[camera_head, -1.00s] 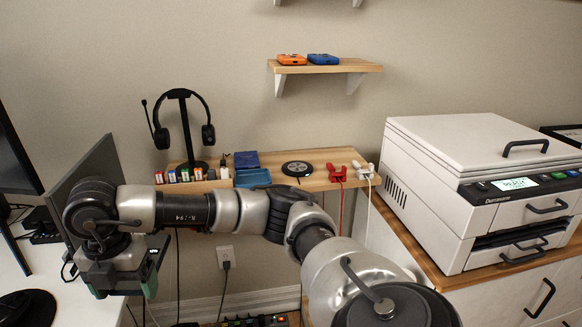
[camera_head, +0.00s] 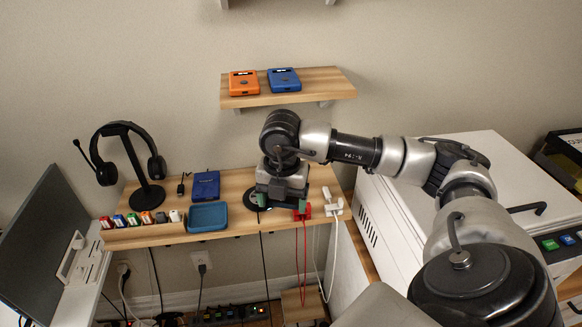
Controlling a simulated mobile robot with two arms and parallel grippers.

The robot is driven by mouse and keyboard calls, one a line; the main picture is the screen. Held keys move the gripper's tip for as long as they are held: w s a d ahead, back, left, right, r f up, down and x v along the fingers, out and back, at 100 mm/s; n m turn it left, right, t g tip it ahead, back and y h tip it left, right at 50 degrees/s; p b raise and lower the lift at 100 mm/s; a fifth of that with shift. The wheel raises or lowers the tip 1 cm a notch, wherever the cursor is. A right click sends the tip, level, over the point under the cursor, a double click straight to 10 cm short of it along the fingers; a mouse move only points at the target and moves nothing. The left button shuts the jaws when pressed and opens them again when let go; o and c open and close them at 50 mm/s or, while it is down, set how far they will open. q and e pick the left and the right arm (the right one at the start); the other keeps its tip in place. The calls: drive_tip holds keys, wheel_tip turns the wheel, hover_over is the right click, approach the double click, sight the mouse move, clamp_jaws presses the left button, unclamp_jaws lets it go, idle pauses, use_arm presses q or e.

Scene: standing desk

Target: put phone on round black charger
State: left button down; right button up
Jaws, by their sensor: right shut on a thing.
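My right gripper (camera_head: 282,205) reaches in from the right and points down over the right part of the wooden shelf. I cannot tell whether the phone touches the charger. My left gripper is out of view.
A red holder (camera_head: 302,213) and a white plug-like device (camera_head: 333,206) stand close to the gripper's right. A blue tray (camera_head: 207,217), a blue case (camera_head: 206,185) and a headset stand (camera_head: 147,194) are to the left. A small upper shelf (camera_head: 318,86) hangs above.

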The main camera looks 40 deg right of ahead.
drive_tip(key=shift+s+d+r, duration=0.15)
drive_tip(key=shift+d+r, duration=0.25)
drive_tip(key=shift+d, duration=0.35)
drive_tip(key=shift+d+p, duration=0.25)
drive_tip(key=shift+p, duration=0.05)
drive_tip(key=p, duration=0.2)
hover_over(252, 218)
wheel_tip(252, 218, down, 7)
drive_tip(key=shift+s+r, duration=0.1)
drive_tip(key=shift+r, duration=0.05)
wheel_tip(252, 218, down, 4)
drive_tip(key=shift+r+p, duration=0.1)
drive_tip(key=shift+p, duration=0.6)
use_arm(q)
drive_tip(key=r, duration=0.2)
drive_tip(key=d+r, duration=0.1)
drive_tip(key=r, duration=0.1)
use_arm(e)
drive_tip(key=shift+f, duration=0.2)
